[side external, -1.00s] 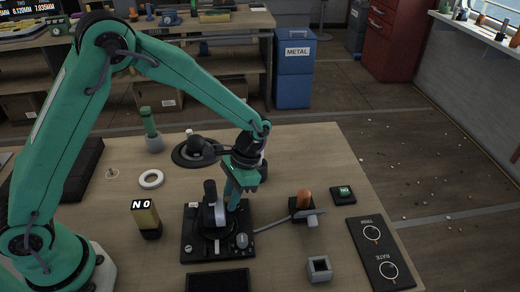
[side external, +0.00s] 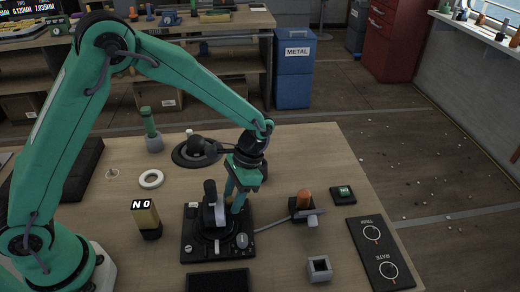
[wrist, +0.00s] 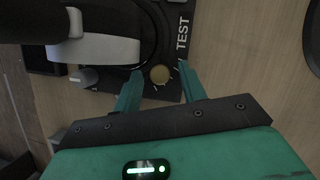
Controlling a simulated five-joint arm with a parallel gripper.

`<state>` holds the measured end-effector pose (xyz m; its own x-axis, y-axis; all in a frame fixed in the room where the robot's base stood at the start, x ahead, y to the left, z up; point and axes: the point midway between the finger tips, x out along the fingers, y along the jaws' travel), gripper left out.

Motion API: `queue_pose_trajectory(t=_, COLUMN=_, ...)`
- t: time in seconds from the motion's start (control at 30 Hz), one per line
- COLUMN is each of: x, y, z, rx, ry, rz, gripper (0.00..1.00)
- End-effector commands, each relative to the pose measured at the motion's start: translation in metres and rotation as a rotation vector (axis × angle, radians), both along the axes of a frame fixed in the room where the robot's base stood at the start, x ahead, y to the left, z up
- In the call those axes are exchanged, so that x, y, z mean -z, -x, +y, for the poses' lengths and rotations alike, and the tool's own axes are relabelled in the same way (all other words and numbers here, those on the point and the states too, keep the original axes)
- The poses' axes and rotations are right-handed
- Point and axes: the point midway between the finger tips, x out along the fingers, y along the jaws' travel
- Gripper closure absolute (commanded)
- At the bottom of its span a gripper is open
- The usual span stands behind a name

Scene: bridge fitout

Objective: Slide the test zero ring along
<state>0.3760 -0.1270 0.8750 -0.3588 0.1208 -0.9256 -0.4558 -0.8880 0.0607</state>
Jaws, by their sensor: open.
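The black device (side external: 188,246) stands near the table's middle, with a grey upright part (side external: 213,213) and a dark round base on its plate. In the wrist view its plate is lettered TEST (wrist: 182,35). A small brass-coloured round knob (wrist: 160,75) sits at the edge of the dark round part there. I cannot tell for sure which part is the zero ring. My gripper (side external: 234,204) is open, low over the device's back right side. In the wrist view its two fingers stand either side of the brass knob with gaps; contact is not visible. Nothing is held.
A white ring (side external: 151,179) lies loose at the left, near a block marked NO (side external: 145,214). An orange-topped part (side external: 304,199), a grey square socket (side external: 319,268) and a TRIM/RATE panel (side external: 377,251) stand at the right. A black round-based stand (side external: 183,153) is behind.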

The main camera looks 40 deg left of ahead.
Motion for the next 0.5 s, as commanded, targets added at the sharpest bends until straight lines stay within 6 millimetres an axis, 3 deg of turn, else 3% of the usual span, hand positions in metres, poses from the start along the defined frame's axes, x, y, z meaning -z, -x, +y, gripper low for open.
queue_pose_trajectory(t=0.5, x=-0.055, y=-0.022, z=-0.008, rx=0.001, ry=0.001, rz=-0.004, gripper=0.59)
